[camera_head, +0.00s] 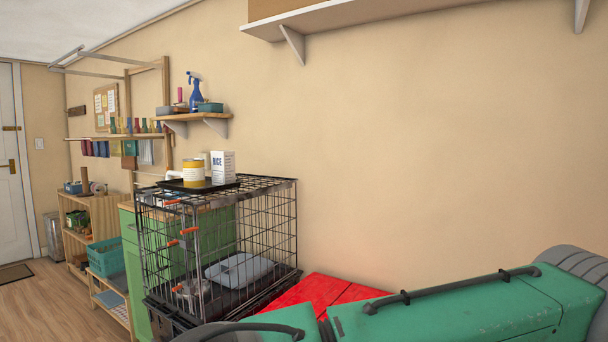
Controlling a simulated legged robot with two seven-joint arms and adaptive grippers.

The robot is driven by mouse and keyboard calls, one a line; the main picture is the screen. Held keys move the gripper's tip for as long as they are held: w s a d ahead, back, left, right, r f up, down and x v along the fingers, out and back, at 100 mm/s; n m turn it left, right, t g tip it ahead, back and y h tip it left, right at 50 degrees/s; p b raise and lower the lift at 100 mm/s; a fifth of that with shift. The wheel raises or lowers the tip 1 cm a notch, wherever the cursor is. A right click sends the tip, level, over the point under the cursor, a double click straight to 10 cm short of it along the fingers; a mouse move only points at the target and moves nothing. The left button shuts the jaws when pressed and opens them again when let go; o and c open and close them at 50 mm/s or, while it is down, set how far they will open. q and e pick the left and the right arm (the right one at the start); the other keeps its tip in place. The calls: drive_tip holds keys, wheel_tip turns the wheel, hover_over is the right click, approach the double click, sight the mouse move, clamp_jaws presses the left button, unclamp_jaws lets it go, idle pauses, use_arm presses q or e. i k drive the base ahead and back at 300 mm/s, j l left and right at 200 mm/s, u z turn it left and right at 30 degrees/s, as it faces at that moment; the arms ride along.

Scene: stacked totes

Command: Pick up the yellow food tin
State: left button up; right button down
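The yellow food tin (193,173) stands upright, with a yellow band and a pale label. It is on a black tray (172,184) on top of a black wire crate (270,240). A white box marked RICE (223,167) stands to its right on the same tray. Another pale tin (204,158) is partly hidden behind the yellow tin. Neither of my grippers shows in the head view, so their state and distance to the tin cannot be seen.
A grey cushion (240,270) lies inside the crate. A green cabinet (130,245) stands behind it. A red surface (318,290) lies to the crate's right. A small wall shelf (200,116) holds a blue spray bottle (195,92). The air above the tray looks clear.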

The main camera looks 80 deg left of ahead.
sight(193, 169)
drive_tip(key=u, duration=3.25)
drive_tip(key=i+j+z, duration=0.15)
drive_tip(key=z, duration=0.3)
drive_tip(key=i+j+z, duration=0.15)
drive_tip(key=z, duration=0.3)
drive_tip(key=j+z, duration=0.3)
drive_tip(key=z, duration=0.15)
drive_tip(key=i, duration=0.05)
